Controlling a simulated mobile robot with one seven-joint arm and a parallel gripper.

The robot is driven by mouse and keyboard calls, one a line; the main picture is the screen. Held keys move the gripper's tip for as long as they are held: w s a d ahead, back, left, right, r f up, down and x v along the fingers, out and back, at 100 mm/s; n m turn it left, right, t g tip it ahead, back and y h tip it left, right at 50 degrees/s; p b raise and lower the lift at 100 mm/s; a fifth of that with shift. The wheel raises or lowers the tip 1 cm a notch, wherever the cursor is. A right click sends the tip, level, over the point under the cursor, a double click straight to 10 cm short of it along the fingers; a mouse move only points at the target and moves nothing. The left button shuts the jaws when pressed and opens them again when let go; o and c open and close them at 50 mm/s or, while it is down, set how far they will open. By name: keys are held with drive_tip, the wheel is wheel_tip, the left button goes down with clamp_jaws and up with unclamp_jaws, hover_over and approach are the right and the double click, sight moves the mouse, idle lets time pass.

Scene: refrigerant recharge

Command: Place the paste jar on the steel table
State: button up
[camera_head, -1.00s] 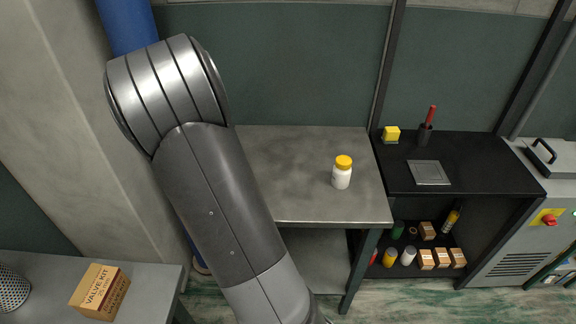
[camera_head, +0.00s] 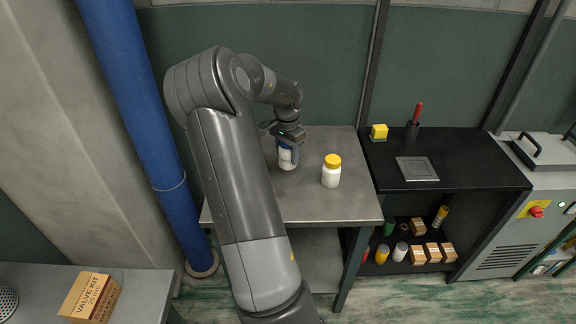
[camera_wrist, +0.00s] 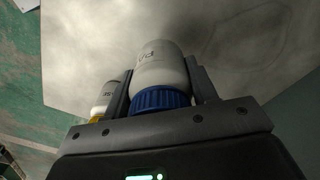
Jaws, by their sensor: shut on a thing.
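My gripper (camera_head: 288,136) is over the steel table (camera_head: 318,206), shut on a white jar with a blue lid (camera_head: 287,159). In the wrist view this jar (camera_wrist: 158,66) sits between the two fingers, with its lid towards the palm and part of a dark label reading "PA" showing. In the head view the jar looks upright, left of a white jar with a yellow lid (camera_head: 331,172). The yellow-lidded jar stands on the table, apart from my gripper. I cannot tell whether the held jar's base touches the tabletop.
A valve kit box (camera_head: 91,297) is at lower left. The table's front is clear.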

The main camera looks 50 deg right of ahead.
sight(287, 165)
drive_tip(key=shift+f, duration=2.7)
drive_tip(key=shift+f, duration=0.2)
drive_tip(key=o, duration=1.1)
drive_tip(key=shift+o, duration=0.2)
drive_tip(key=shift+r, duration=0.1)
